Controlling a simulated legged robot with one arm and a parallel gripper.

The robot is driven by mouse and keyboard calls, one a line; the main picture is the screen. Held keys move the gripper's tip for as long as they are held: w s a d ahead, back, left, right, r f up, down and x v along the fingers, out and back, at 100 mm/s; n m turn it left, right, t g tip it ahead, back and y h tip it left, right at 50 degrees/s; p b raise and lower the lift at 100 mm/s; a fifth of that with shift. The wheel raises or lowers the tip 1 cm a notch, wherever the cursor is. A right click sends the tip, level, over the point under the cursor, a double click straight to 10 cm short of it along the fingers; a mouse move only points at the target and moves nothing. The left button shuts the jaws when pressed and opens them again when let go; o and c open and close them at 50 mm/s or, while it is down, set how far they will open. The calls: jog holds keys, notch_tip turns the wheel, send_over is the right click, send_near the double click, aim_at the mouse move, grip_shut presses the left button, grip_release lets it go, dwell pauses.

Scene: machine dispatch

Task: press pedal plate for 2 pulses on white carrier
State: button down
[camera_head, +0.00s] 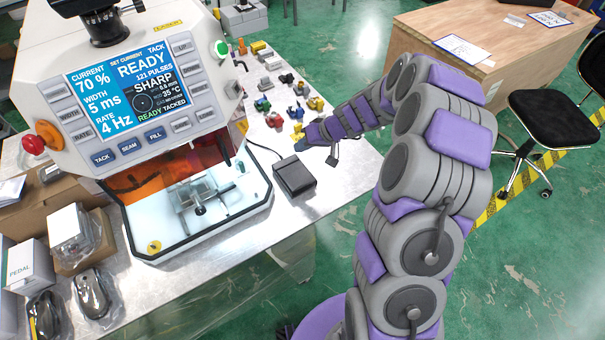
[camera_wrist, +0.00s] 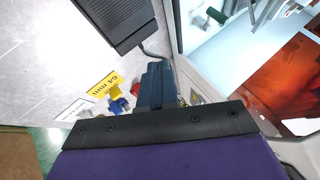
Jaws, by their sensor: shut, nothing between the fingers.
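The black pedal (camera_head: 294,175) lies on the metal table to the right of the welding machine, with a cable running behind it. In the wrist view the pedal (camera_wrist: 112,22) is at the top, partly cut off by the frame. My gripper (camera_head: 302,146) is just behind the pedal and apart from it in the picture; its height above the table is hard to tell. In the wrist view the fingers (camera_wrist: 156,84) are together and empty. A metal clamp fixture (camera_head: 200,194) sits in the machine's open chamber. I cannot clearly tell a white carrier there.
The machine screen (camera_head: 133,85) reads READY, 121 PULSES, SHARP and READY TACKED. Several small coloured parts (camera_head: 265,104) lie behind my gripper. Boxes and bagged items (camera_head: 95,292) crowd the left front. The table right of the pedal is bare.

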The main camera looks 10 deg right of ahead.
jog(key=b, duration=0.2)
send_over(292, 172)
jog(key=s, duration=0.1)
jog(key=f, duration=0.4)
jog(key=shift+s+a+f, duration=0.1)
jog(key=shift+a+f, duration=0.15)
jog(key=d+f+b, duration=0.1)
jog(key=d, duration=0.1)
jog(key=d+f+b, duration=0.1)
jog(key=d+f, duration=0.1)
jog(key=shift+s+f, duration=0.15)
jog(key=shift+f, duration=0.05)
jog(key=shift+a+f, duration=0.1)
jog(key=shift+a, duration=1.55)
jog(key=shift+d, duration=1.4)
jog(key=shift+a, duration=1.15)
jog(key=shift+d, duration=1)
jog(key=shift+a, duration=0.85)
jog(key=shift+d+f+b, duration=0.15)
jog(key=shift+d+b, duration=0.15)
jog(key=shift+d, duration=0.35)
jog(key=shift+s+d+f+b, duration=0.1)
jog(key=shift+d+f+b, duration=0.15)
jog(key=shift+b, duration=0.05)
jog(key=shift+a, duration=0.4)
jog(key=shift+d+f, duration=0.15)
jog(key=shift+d, duration=0.2)
